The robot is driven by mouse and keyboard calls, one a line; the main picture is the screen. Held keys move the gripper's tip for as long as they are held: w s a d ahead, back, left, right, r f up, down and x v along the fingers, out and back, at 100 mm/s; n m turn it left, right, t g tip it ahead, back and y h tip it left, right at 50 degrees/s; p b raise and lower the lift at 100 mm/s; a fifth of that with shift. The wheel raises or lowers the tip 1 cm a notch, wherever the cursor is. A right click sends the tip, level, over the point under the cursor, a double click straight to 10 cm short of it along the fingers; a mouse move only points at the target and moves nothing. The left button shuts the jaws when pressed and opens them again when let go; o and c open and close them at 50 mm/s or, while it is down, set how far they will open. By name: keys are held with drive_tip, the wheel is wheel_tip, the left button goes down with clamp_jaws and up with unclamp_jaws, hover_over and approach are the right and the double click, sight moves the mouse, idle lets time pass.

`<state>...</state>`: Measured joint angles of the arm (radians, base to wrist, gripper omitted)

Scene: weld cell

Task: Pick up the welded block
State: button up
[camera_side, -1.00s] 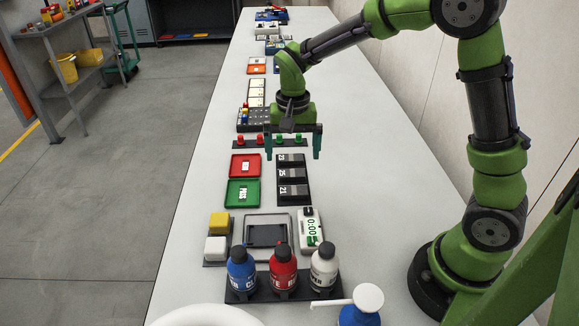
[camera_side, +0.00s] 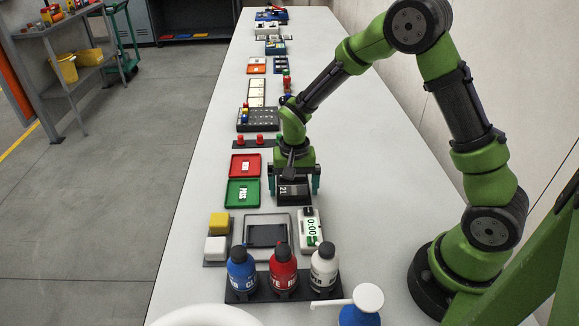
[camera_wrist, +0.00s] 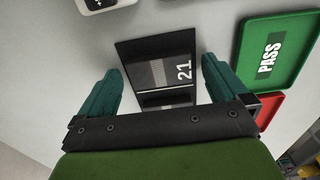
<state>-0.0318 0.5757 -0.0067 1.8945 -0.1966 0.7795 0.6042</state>
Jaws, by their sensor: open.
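A dark flat block marked 21 (camera_side: 295,190) lies at the near end of a black holder on the bench. In the wrist view the block (camera_wrist: 172,72) has a grey, finely striped patch beside its white number. A weld cannot be made out clearly. My gripper (camera_side: 294,183) is above this end of the holder, pointing down, with its teal fingers apart. In the wrist view my gripper (camera_wrist: 160,72) is open and empty, with one finger on each side of the block. Whether the fingers touch anything cannot be told.
A green PASS tray (camera_side: 243,192) and a red tray (camera_side: 245,165) lie just left of the holder. A timer (camera_side: 310,232) and a grey framed plate (camera_side: 268,235) are nearer the camera, with several bottles in front. The bench at right is clear.

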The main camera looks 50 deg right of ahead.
drive_tip(key=shift+r, duration=0.1)
drive_tip(key=c, duration=1.3)
